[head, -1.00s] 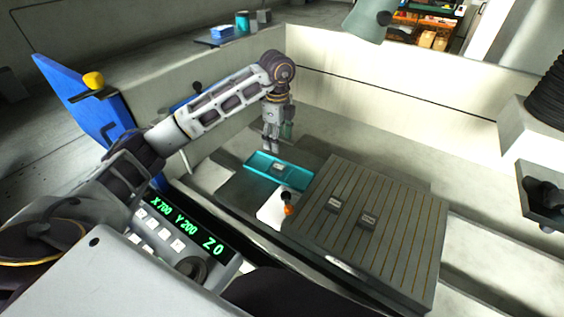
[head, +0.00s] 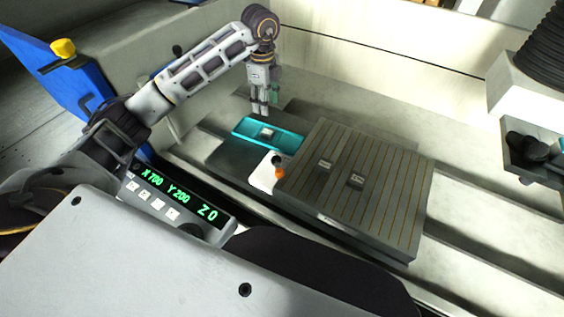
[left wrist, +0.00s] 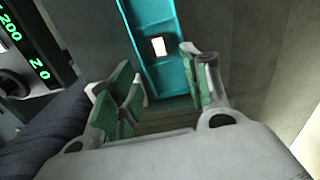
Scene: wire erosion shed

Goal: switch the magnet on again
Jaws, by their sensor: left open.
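The magnet is a grey grooved plate (head: 385,190) in the middle of the machine bed. At its left side is a small lever with a dark top and an orange part (head: 279,172), by a white plate (head: 262,174). Two small grey blocks, one to the left (head: 325,164) and one to the right (head: 355,181), lie on the magnet. My left gripper (head: 261,112) points down, open and empty, above the far edge of a teal tray, apart from the lever. Its green-padded fingers (left wrist: 160,88) also show in the left wrist view. My right gripper is out of view.
The teal tray (head: 240,131) holds one small light block (head: 267,132). A control panel (head: 180,200) reading X700 Y200 Z0 stands at the near left. A machine head with black bellows (head: 540,50) overhangs the right. A blue panel (head: 70,85) stands at the left.

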